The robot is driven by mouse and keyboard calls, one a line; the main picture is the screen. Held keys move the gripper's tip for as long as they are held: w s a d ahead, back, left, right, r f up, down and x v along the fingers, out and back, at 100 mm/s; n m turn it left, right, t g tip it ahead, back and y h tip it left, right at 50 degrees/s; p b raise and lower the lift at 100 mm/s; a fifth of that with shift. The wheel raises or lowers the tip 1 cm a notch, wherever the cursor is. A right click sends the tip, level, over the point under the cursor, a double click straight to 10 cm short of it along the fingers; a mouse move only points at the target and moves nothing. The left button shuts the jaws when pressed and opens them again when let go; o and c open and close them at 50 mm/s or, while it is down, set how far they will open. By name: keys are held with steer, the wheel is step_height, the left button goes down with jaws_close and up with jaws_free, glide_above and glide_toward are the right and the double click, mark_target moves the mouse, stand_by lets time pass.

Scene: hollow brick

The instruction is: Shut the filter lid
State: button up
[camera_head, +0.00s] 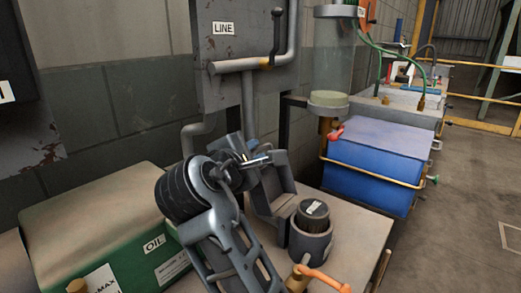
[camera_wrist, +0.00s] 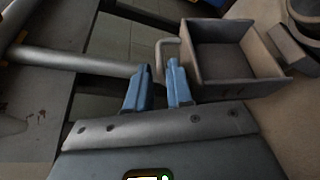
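The filter lid (camera_wrist: 238,58) is a grey, hollow, square box shape with a thin bent handle (camera_wrist: 159,58) on its left side. It stands swung open, its hollow side facing the wrist camera. In the head view the lid (camera_head: 279,186) stands beside the round filter housing (camera_head: 311,243), which holds a dark, labelled cartridge (camera_head: 314,215). My gripper (camera_wrist: 158,68) has blue fingers set slightly apart at the handle. The handle bar shows in the gap between them; whether either finger touches it is unclear. My arm hides part of the lid in the head view.
A green oil box (camera_head: 110,235) stands at the left of the bench. A wall panel marked LINE (camera_head: 225,60) and its pipes rise behind my gripper. An orange-handled valve (camera_head: 320,276) lies in front of the housing. A blue bin (camera_head: 370,165) stands behind right.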

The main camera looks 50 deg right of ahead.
mark_target(257, 150)
steer(key=shift+x, duration=2.25)
jaws_close()
